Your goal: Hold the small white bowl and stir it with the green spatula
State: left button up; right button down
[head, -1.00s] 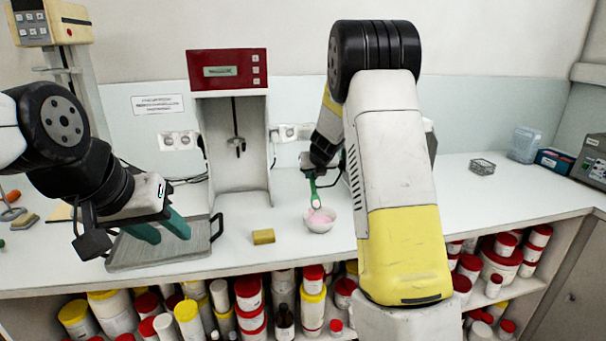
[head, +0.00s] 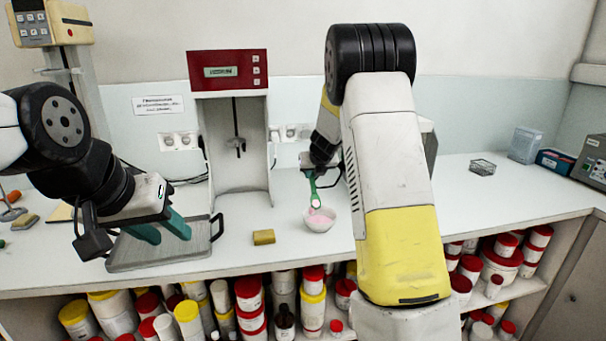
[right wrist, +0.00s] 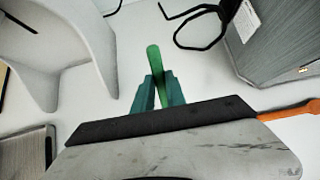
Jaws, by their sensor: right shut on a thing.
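The small white bowl (head: 322,227) stands on the counter with pink stuff in it. The green spatula (head: 314,196) is upright, its lower end in the bowl at the pink stuff. My right gripper (head: 313,177) is above the bowl, shut on the spatula. In the right wrist view the spatula's handle (right wrist: 153,60) sticks out between the teal fingers (right wrist: 158,92), and the bowl is hidden. My left gripper (head: 163,229) is open and empty, over the grey tray, well left of the bowl and apart from it.
The grey tray (head: 150,257) with a black handle lies on the left. A yellow block (head: 263,237) lies left of the bowl. A red-topped stirrer stand (head: 228,70) stands behind. The counter right of my right arm is mostly clear.

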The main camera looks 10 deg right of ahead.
jog(key=shift+r, duration=3)
